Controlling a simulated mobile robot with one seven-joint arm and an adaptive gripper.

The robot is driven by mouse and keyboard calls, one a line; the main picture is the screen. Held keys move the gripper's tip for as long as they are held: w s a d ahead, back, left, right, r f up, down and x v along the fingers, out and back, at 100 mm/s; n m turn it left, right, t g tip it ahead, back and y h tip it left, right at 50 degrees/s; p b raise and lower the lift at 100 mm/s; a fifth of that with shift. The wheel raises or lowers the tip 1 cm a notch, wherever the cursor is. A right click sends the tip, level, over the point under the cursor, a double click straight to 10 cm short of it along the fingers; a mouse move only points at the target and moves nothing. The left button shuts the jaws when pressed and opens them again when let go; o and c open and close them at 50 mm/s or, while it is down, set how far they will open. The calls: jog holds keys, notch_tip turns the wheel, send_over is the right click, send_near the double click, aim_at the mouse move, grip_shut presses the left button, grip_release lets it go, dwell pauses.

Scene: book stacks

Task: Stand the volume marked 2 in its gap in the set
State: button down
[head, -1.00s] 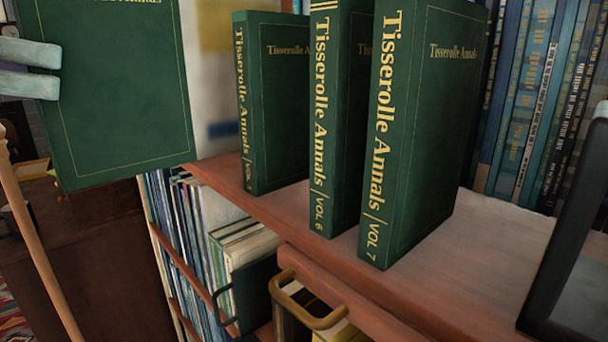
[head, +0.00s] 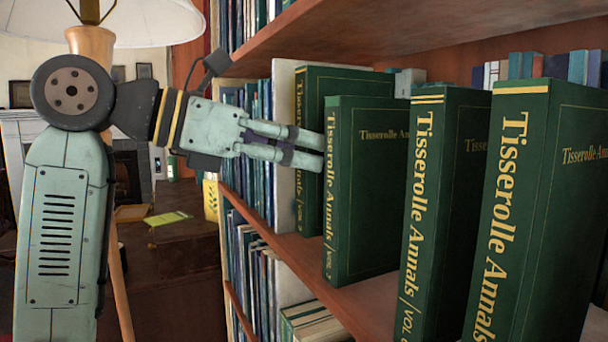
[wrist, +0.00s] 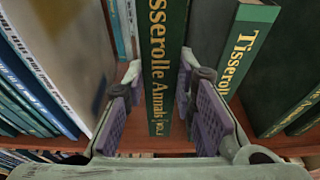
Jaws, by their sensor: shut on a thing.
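My gripper (head: 318,150) reaches in from the left in the head view, its fingers on either side of a green volume (head: 312,84) with gilt lettering "Tisserolle Annals". In the wrist view the same volume (wrist: 160,60) is upright between the finger pads; its number is too small to read. It stands at the row on the shelf (head: 362,300); whether its foot touches the board is unclear.
A pale book (head: 285,150) and several blue books (head: 250,105) stand left of the held volume. An upper shelf board (head: 350,40) overhangs the row. A floor lamp (head: 95,45) stands behind my arm. More books (head: 255,260) fill the shelf below.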

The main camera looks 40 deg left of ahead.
aim_at(300, 178)
jog(key=shift+w+d+f, duration=0.15)
jog(key=shift+w+d, duration=0.05)
jog(key=shift+w, duration=0.2)
jog(key=shift+f, duration=1.6)
jog(key=shift+f, duration=0.2)
jog(key=c, duration=1.3)
grip_release()
